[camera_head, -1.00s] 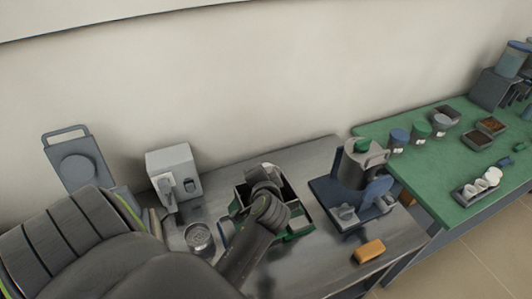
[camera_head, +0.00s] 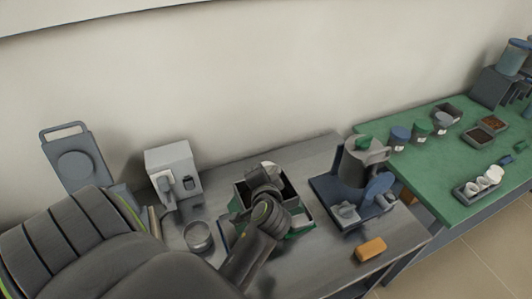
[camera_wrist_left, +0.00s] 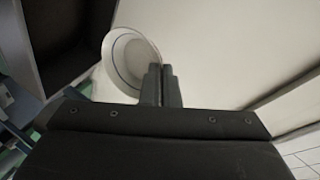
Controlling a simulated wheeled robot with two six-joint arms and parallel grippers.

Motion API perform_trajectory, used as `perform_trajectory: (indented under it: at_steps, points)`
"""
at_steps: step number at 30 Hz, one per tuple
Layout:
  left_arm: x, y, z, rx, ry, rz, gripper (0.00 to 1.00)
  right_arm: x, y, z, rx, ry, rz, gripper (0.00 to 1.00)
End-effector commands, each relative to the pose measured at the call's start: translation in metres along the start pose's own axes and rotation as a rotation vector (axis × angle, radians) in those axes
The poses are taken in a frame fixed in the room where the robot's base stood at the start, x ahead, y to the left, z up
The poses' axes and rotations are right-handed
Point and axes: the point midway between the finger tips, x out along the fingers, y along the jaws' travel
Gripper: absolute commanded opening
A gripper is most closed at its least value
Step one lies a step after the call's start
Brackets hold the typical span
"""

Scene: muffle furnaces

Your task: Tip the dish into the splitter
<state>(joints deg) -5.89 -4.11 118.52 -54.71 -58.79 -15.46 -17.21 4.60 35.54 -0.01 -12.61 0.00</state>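The splitter (camera_head: 241,196) is a dark open box with a green base in the middle of the steel bench. My left gripper (camera_head: 263,172) is above it and hides part of it. In the left wrist view its two fingers (camera_wrist_left: 160,84) are close together at the rim of a round white dish (camera_wrist_left: 128,58). The dish is tilted, with its pale inside and a thin dark line showing. No contents can be made out in it. In the head view only a small white edge shows by the fingers. My right gripper is not in view.
A round metal pan (camera_head: 199,237) stands left of the splitter, with a grey device (camera_head: 172,172) behind. A blue-based machine (camera_head: 350,190) and an orange block (camera_head: 370,249) are to the right. A green table (camera_head: 445,165) holds jars, trays and white cups.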

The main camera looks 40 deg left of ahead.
Motion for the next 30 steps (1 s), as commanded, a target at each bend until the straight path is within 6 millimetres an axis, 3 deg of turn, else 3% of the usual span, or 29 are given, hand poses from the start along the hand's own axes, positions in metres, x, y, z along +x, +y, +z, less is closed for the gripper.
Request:
perform_trajectory:
  at_steps: [5, 11, 18, 24, 30]
  points:
    - [-0.001, 0.001, -0.001, 0.004, 0.005, -0.015, 0.0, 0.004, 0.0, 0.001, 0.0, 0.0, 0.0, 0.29]
    - [0.004, 0.009, -0.021, 0.002, 0.007, -0.015, 0.0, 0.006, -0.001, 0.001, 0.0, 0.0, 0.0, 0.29]
    - [-0.001, 0.0, -0.002, 0.007, 0.004, -0.014, 0.0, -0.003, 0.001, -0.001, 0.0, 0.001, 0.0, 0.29]
    - [0.004, 0.009, -0.021, 0.004, 0.006, -0.014, 0.0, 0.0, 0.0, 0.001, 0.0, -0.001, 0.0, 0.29]
    - [-0.002, -0.001, -0.001, 0.006, 0.005, -0.016, 0.0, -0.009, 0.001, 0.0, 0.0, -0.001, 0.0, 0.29]
